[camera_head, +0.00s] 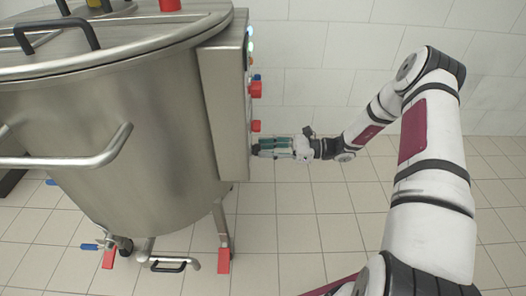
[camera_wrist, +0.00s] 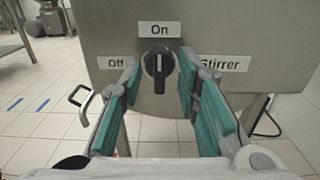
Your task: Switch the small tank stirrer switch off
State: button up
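The stirrer switch (camera_wrist: 158,66) is a round black rotary knob on a grey steel panel in the wrist view. Its white mark stands upright, toward the "On" label (camera_wrist: 159,30). The "Off" label (camera_wrist: 116,63) is to its left and the "Stirrer" label (camera_wrist: 222,64) to its right. My gripper (camera_wrist: 162,80) is open, with its teal-lined fingers on either side of the knob; I cannot tell whether they touch it.
The steel tank (camera_head: 110,120) fills the left of the head view, with its control box (camera_head: 224,100) on the side. Red buttons (camera_head: 255,89) stick out above my gripper. A tank leg (camera_head: 221,228) stands below. The tiled floor (camera_head: 290,235) to the right is clear.

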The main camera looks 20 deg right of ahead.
jog(key=shift+w+a, duration=0.2)
jog(key=shift+a, duration=0.5)
grip_shut()
jog(key=shift+n, duration=0.3)
jog(key=shift+s+f+n, duration=0.15)
jog(key=shift+n, duration=4.15)
jog(key=shift+s+f+n, duration=0.1)
jog(key=shift+f+n, duration=0.05)
jog(key=shift+n, duration=4.15)
